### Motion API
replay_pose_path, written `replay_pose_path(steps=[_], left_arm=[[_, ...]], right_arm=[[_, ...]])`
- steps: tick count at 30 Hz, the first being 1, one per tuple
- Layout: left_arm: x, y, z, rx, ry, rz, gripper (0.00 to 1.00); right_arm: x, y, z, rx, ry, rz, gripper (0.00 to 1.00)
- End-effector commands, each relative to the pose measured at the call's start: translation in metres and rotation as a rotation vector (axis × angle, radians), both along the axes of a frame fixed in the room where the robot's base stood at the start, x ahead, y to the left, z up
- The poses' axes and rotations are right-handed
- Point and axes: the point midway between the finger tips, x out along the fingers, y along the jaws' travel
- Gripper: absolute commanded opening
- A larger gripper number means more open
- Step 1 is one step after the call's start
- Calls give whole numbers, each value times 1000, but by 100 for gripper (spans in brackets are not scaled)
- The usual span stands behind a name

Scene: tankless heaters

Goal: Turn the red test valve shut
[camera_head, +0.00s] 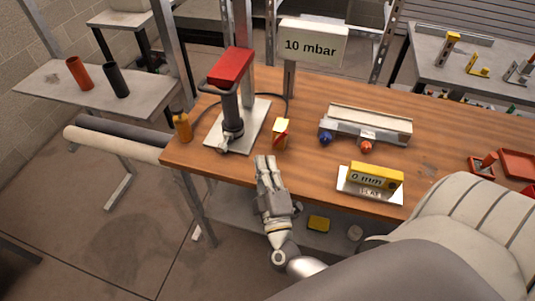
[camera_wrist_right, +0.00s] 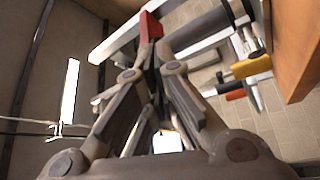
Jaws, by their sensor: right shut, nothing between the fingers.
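A small cream-and-yellow block with a red slanted piece (camera_head: 281,133) stands near the front edge of the workbench in the head view. I cannot tell for certain whether this red piece is the test valve. My right gripper (camera_head: 266,161) is shut and empty at the bench's front edge, just in front and left of that block. In the right wrist view its fingers (camera_wrist_right: 150,55) come together, with a red patch (camera_wrist_right: 150,26) at or just beyond the tips. A red knob (camera_head: 365,147) and a blue knob (camera_head: 326,138) sit on a grey unit (camera_head: 368,124). My left gripper is out of view.
A red-topped pump stand (camera_head: 231,68) on a plate and an orange bottle (camera_head: 182,126) stand at the bench's left. A "10 mbar" sign (camera_head: 313,45) rises behind. A yellow "0 mm" gauge (camera_head: 376,177) lies at the front right. Bare wood (camera_head: 310,165) lies between.

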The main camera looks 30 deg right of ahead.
Motion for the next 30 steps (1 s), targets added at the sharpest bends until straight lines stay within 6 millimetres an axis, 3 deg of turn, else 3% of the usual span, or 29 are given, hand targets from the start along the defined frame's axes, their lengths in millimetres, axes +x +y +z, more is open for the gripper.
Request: replay_pose_path(steps=[14, 21, 30], left_arm=[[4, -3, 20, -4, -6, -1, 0], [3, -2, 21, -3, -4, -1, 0], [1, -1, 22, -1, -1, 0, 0]], right_arm=[[82, -33, 25, -2, -5, 0, 0], [66, -54, 9, -3, 1, 0, 0], [60, -62, 3, 1, 0, 0, 0]])
